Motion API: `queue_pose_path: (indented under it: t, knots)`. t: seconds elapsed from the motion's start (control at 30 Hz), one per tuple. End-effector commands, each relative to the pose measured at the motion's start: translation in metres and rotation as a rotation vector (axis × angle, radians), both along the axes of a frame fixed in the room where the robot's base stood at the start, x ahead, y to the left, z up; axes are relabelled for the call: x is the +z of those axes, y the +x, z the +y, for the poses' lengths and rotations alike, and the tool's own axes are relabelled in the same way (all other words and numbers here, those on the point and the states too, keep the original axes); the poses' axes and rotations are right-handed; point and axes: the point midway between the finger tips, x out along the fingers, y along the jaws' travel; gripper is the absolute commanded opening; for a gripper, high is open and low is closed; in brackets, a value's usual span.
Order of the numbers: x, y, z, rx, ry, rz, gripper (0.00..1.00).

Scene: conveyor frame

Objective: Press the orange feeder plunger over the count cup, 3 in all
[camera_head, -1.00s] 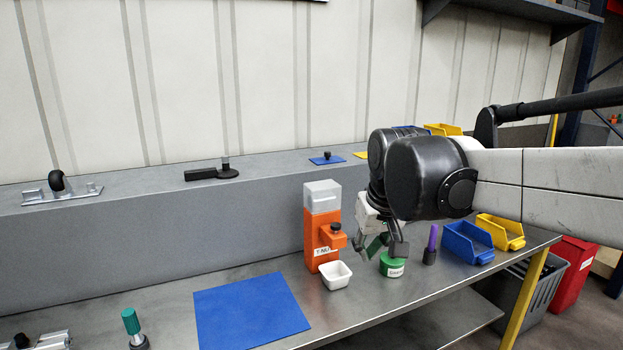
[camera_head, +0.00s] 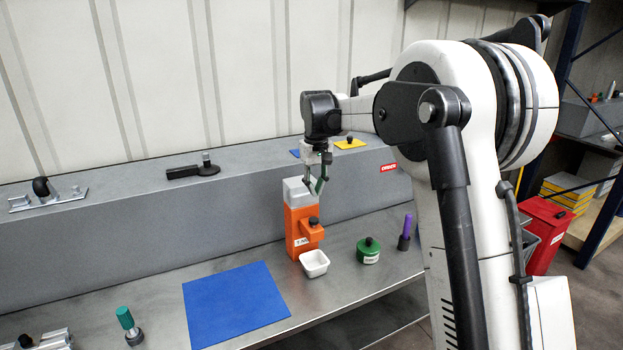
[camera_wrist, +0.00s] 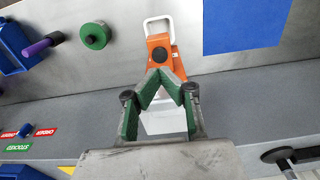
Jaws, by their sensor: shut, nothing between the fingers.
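The orange feeder (camera_head: 303,225) stands upright on the steel bench with a pale hopper on top. Its plunger, with a dark knob (camera_head: 313,221), sticks out at the front over the white count cup (camera_head: 314,263). My gripper (camera_head: 318,192) points down with its fingers closed and empty, in line with the hopper's upper right. Contact with the hopper cannot be told. In the wrist view, the green-padded fingertips (camera_wrist: 165,73) meet just below the plunger knob (camera_wrist: 160,54) in the picture.
A green round container (camera_head: 369,251) and a purple-handled tool (camera_head: 405,232) stand right of the cup. A blue mat (camera_head: 236,305) lies flat at the front left. A grey raised ledge (camera_head: 120,235) runs behind the feeder. Bare bench lies between the mat and the cup.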

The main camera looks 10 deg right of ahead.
Motion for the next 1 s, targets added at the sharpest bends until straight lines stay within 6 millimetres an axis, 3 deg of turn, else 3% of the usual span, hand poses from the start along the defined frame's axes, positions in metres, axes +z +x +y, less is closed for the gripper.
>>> queue_pose_path:
  t: [0.13, 0.47, 1.0]
  knots:
    - [-0.005, 0.015, 0.0, 0.008, 0.0, 0.025, 0.0]
    - [-0.018, 0.019, 0.0, 0.012, 0.0, 0.035, 0.0]
    - [-0.079, 0.019, 0.0, 0.012, 0.0, 0.035, 0.0]
